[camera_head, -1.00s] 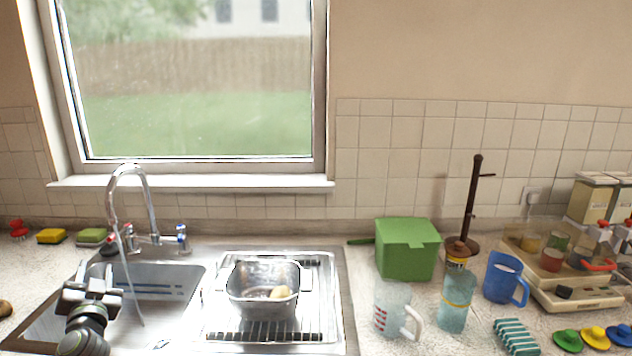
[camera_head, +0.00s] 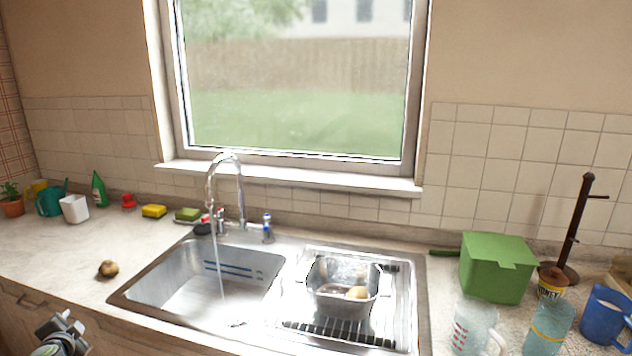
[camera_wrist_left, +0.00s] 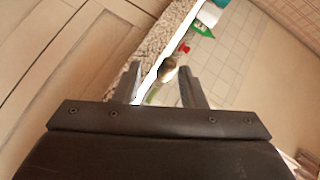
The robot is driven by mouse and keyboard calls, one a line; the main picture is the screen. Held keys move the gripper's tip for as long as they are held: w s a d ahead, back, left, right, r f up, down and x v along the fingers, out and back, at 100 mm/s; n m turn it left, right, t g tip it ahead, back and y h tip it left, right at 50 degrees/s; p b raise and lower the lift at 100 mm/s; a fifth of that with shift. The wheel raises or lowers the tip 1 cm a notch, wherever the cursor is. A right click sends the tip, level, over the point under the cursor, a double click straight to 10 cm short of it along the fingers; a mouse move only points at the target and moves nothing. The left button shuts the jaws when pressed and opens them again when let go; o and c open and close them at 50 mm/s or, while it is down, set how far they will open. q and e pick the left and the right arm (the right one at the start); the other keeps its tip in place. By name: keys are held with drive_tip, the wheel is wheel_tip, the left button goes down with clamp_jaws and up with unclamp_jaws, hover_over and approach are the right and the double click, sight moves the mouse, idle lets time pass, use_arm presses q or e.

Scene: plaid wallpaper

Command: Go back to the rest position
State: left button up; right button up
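My left gripper (camera_head: 60,328) is at the lower left of the head view, in front of the counter's front edge and away from the sink. In the left wrist view its two fingers (camera_wrist_left: 160,85) stand apart with nothing held between them. A brown potato-like item (camera_wrist_left: 168,68) shows beyond the fingers; in the head view it lies on the counter (camera_head: 108,269), left of the sink. My right gripper is in neither view.
The sink (camera_head: 190,285) has water running from the tap (camera_head: 226,190). A metal pan (camera_head: 342,290) with a round item in it stands on the drainer. A green box (camera_head: 497,268), jugs and a blue mug (camera_head: 607,315) are at right. Wooden cabinets (camera_wrist_left: 60,50) lie below the counter.

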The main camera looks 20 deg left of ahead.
use_arm(q)
drive_tip(key=s+a+f+n+g, duration=0.1)
drive_tip(key=s+a+f+g, duration=0.3)
drive_tip(key=s, duration=0.8)
drive_tip(key=s+a+f+g, duration=0.2)
drive_tip(key=s+a+f, duration=0.35)
drive_tip(key=s, duration=0.75)
drive_tip(key=s+a+f+n+g, duration=0.1)
drive_tip(key=s+a+f+g, duration=0.15)
drive_tip(key=s+f, duration=0.7)
drive_tip(key=s+d+f+n+h, duration=0.1)
drive_tip(key=s+d+f+h, duration=0.15)
drive_tip(key=d+f, duration=0.8)
drive_tip(key=s+d+f+h, duration=0.25)
drive_tip(key=d+f, duration=0.45)
drive_tip(key=d, duration=0.7)
drive_tip(key=d+f+h, duration=0.1)
drive_tip(key=d+f, duration=0.2)
drive_tip(key=d, duration=0.8)
drive_tip(key=s+d+f+n+h, duration=0.1)
drive_tip(key=d+f, duration=0.3)
drive_tip(key=d, duration=0.7)
drive_tip(key=d+f+n+h, duration=0.1)
drive_tip(key=d+f+h, duration=0.1)
drive_tip(key=d, duration=0.9)
drive_tip(key=shift+s+f+g, duration=0.15)
drive_tip(key=shift+f+g, duration=0.3)
drive_tip(key=shift+f, duration=0.45)
drive_tip(key=shift+s, duration=0.1)
